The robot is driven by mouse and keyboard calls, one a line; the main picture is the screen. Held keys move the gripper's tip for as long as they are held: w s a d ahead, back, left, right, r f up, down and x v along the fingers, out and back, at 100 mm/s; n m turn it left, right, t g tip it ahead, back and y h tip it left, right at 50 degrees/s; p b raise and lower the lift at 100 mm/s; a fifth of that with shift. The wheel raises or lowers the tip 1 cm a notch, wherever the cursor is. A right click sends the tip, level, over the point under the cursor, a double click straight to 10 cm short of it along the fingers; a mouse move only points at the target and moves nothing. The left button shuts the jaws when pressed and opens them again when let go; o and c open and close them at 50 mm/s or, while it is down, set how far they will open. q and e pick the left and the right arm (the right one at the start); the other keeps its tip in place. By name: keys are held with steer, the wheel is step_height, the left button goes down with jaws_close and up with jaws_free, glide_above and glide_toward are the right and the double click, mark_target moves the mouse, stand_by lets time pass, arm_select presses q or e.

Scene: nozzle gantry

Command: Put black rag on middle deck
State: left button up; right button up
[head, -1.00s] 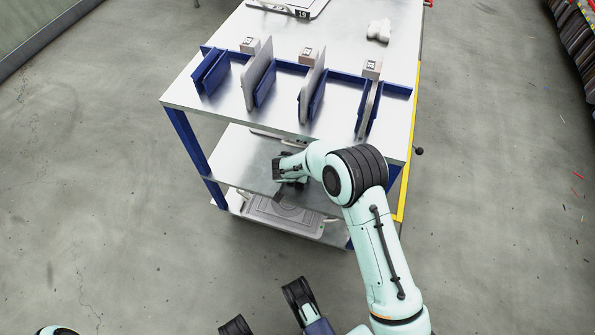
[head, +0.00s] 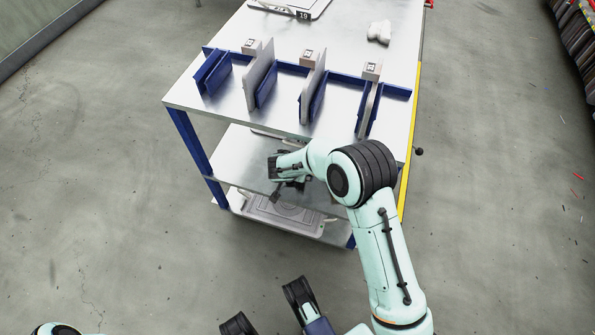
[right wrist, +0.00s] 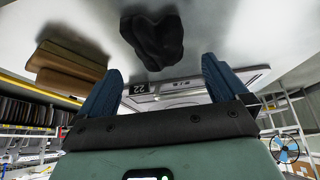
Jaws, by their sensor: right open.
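The black rag (right wrist: 152,38) lies crumpled on a pale grey surface in the right wrist view, beyond and between the fingertips and apart from them. My right gripper (right wrist: 158,75) is open and empty. In the head view my right gripper (head: 278,180) is over the middle deck (head: 238,160) of the trolley, under the top deck's front edge; the rag cannot be made out there. My left gripper (head: 268,308) is at the bottom edge of the head view, its dark fingers spread, away from the trolley.
A grey tray (head: 285,215) is on the lower deck. Brown blocks (right wrist: 68,68) and a "22" tag (right wrist: 139,89) show in the wrist view.

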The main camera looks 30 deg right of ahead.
arm_select(q)
steer(key=shift+t, duration=0.5)
steer(key=w+r, duration=0.1)
steer(key=w+r+p, duration=0.1)
steer(key=w, duration=0.1)
steer(key=shift+w+d+r, duration=0.1)
steer(key=shift+d+r, duration=0.1)
arm_select(e)
steer(key=v, duration=0.7)
steer(key=shift+r, duration=0.15)
steer(key=shift+s, duration=0.1)
